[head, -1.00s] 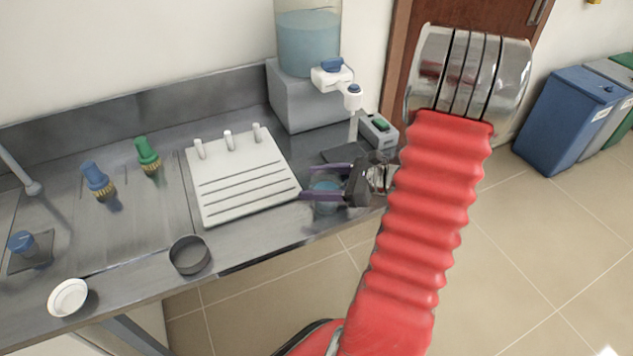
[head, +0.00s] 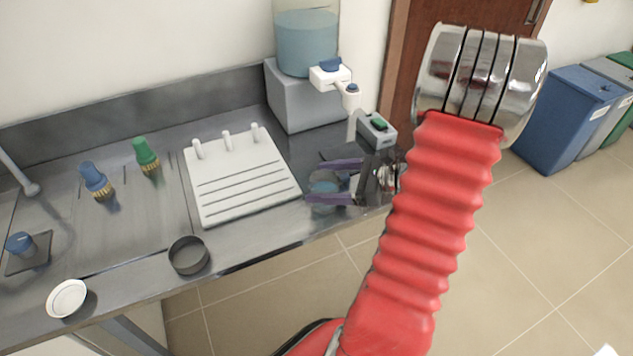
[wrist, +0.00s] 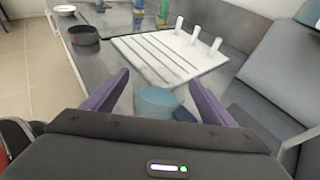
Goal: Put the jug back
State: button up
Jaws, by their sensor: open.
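The jug (head: 323,187), a small clear vessel with blue liquid, stands on the steel counter near its front edge, right of the white pegged board. In the wrist view the jug (wrist: 158,103) shows between the two purple fingers. My gripper (head: 316,181) is open, with its fingers on either side of the jug. In the wrist view my gripper (wrist: 159,78) shows gaps between the fingers and the jug. The jug looks upright, though its base and any handle are hard to make out.
The white pegged board (head: 240,175) lies left of the jug. A water dispenser (head: 306,70) and a grey device with a green top (head: 376,132) stand behind. A dark ring-shaped dish (head: 189,256), white bowl (head: 67,298), and blue and green brushes (head: 96,180) are further left.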

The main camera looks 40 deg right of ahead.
jog(key=v, duration=0.9)
jog(key=shift+a, duration=0.1)
dwell(0.5)
jog(key=w+a+r+n+g, duration=0.25)
jog(key=a+n+g, duration=0.55)
jog(key=a+n, duration=0.8)
jog(key=s+a+r+n+h, duration=0.2)
jog(key=a+r+n+h, duration=0.1)
jog(key=a+n, duration=0.3)
jog(key=s+a+r+n+t+h, duration=0.1)
jog(key=s+a+r+n+h, duration=0.1)
jog(key=a+r+n+h, duration=0.2)
jog(key=shift+s+a+r+n+t+h, duration=0.3)
jog(key=shift+a+r+n, duration=0.6)
jog(key=shift+a+n, duration=1.3)
jog(key=shift+a+m, duration=0.55)
jog(key=shift+m, duration=0.05)
